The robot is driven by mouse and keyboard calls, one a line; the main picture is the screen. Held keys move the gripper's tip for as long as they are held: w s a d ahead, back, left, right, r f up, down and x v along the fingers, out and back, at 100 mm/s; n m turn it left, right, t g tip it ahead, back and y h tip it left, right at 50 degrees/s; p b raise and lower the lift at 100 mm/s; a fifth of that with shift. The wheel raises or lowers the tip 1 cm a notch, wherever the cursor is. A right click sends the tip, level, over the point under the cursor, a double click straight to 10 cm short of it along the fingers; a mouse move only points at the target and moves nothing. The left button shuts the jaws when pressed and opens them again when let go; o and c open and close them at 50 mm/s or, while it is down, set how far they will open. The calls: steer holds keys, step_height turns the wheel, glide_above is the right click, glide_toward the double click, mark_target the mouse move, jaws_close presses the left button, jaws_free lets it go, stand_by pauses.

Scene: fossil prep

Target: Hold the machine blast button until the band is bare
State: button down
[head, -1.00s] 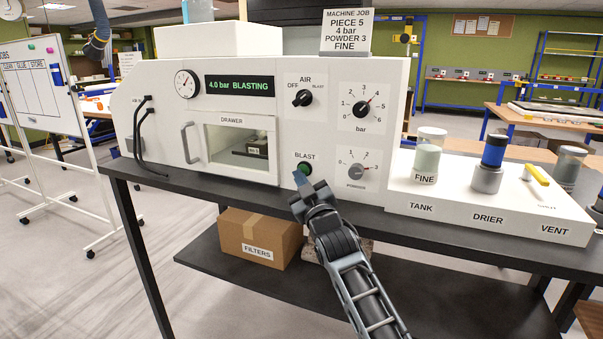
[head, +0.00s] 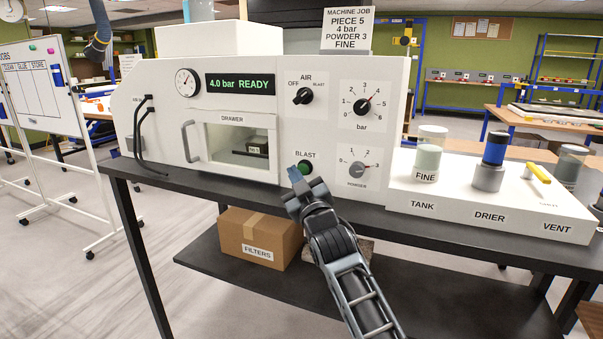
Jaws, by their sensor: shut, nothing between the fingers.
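The white blasting machine (head: 225,119) stands on a dark bench. Its display (head: 240,85) reads "4.0 bar READY" in green. The green BLAST button (head: 306,168) is low on the front panel. My gripper (head: 295,174) is shut and empty, its blue tips just left of the button and seemingly off it. Behind the drawer window (head: 236,143) a small dark piece with a label (head: 254,150) shows; its band is too small to make out. The AIR knob (head: 303,96), bar dial (head: 361,107) and powder dial (head: 357,169) are on the same panel.
A job card (head: 347,29) on top reads piece 5, 4 bar, powder 3, fine. At right, a white base (head: 455,208) carries the FINE tank (head: 428,155), drier (head: 490,162) and vent. A FILTERS box (head: 259,237) sits on the lower shelf.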

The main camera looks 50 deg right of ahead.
steer(key=shift+s+d+r, duration=0.15)
steer(key=shift+d, duration=0.1)
steer(key=shift+a+b, duration=0.1)
steer(key=shift+b, duration=0.25)
steer(key=shift+s+a+f+b, duration=0.15)
steer(key=shift+a+f+b, duration=0.1)
steer(key=shift+a+b, duration=0.15)
steer(key=shift+s+a+b, duration=0.35)
steer(key=shift+a+b, duration=0.55)
steer(key=shift+s+a+b, duration=0.35)
steer(key=shift+a+b, duration=0.5)
steer(key=shift+b, duration=0.05)
